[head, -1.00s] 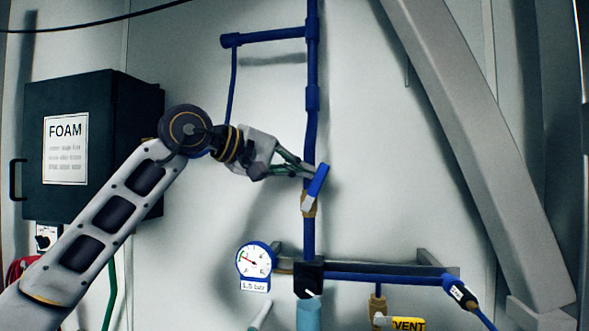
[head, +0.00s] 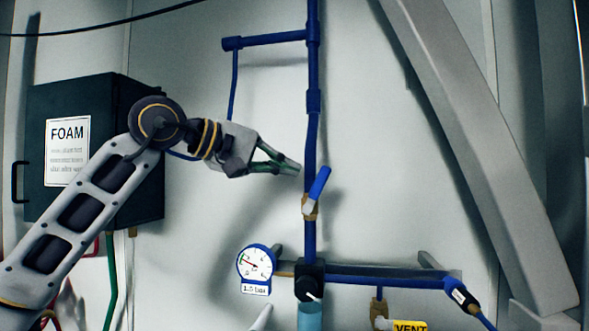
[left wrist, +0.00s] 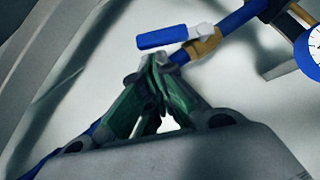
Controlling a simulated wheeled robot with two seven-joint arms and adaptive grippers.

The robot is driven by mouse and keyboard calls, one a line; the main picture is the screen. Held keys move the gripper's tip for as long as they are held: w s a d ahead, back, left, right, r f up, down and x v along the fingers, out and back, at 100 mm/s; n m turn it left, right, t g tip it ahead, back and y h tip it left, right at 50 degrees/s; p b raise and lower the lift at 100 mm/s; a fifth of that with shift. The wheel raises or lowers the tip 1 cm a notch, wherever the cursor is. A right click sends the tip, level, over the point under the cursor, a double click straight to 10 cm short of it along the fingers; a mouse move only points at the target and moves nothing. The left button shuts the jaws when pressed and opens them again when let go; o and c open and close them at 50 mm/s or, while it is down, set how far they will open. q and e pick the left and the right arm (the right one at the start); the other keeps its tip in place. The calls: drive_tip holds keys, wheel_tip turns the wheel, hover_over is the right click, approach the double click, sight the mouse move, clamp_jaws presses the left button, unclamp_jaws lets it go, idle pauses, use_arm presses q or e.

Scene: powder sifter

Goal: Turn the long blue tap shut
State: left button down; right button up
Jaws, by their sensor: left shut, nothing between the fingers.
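The long blue tap lever (head: 318,184) sits on a brass valve (head: 309,208) on the upright blue pipe (head: 311,140). It points up and leans to the right of the pipe, at a slant to it. My left gripper (head: 298,168) is just left of the pipe and lever, shut and empty, with a small gap to the lever in the head view. In the left wrist view the lever (left wrist: 165,37) lies just beyond the shut fingertips (left wrist: 157,60); whether they touch is hard to tell there. My right gripper is not in view.
A pressure gauge (head: 257,263) and a horizontal pipe (head: 385,280) are below. A yellow VENT tag (head: 410,326) is at the bottom. A dark FOAM box (head: 105,110) hangs at left, behind my arm. A grey slanted beam (head: 470,140) stands at right.

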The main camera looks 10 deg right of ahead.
use_arm(q)
drive_tip(key=v, duration=0.8)
idle(0.4)
